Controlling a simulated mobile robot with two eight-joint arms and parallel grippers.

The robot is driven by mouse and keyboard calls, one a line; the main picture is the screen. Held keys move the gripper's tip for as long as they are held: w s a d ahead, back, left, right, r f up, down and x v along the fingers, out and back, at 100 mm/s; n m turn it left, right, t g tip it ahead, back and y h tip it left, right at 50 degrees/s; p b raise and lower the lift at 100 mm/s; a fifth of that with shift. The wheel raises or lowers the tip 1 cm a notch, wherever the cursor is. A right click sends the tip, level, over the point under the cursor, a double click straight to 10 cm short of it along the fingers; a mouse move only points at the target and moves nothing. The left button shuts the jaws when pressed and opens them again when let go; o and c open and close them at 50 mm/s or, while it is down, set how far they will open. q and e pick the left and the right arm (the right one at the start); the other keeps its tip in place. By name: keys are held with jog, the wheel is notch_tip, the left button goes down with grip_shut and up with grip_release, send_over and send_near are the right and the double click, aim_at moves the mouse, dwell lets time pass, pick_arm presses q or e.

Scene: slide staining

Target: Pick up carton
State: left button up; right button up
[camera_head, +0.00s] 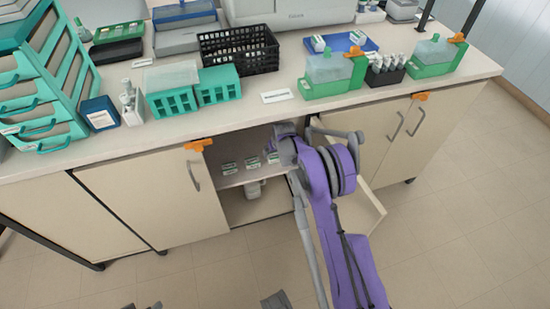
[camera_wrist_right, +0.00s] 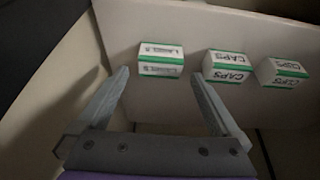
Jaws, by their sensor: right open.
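Three small white and green cartons stand in a row on a shelf inside the open cupboard. In the right wrist view, the left carton (camera_wrist_right: 160,61) reads like "LABELS", and the middle carton (camera_wrist_right: 227,66) and right carton (camera_wrist_right: 281,72) read "CAPS". In the head view the cartons (camera_head: 229,167) show beside my right gripper (camera_head: 283,152), which reaches into the cupboard. My right gripper (camera_wrist_right: 159,77) is open and empty, with the left carton ahead of and between its fingertips, apart from them. The middle carton is just right of the right fingertip. My left gripper is not seen.
The shelf (camera_head: 235,180) lies under the bench top (camera_head: 240,112). A cupboard door (camera_head: 365,210) stands open to the right of my arm. A pale container (camera_head: 254,190) is below the shelf. Orange clips (camera_head: 198,145) mark some doors. Racks and bottles crowd the bench.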

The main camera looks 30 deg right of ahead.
aim_at(275, 155)
jog(key=x, duration=0.4)
jog(key=shift+w+f, duration=0.1)
jog(key=shift+f, duration=0.1)
jog(key=c, duration=1.3)
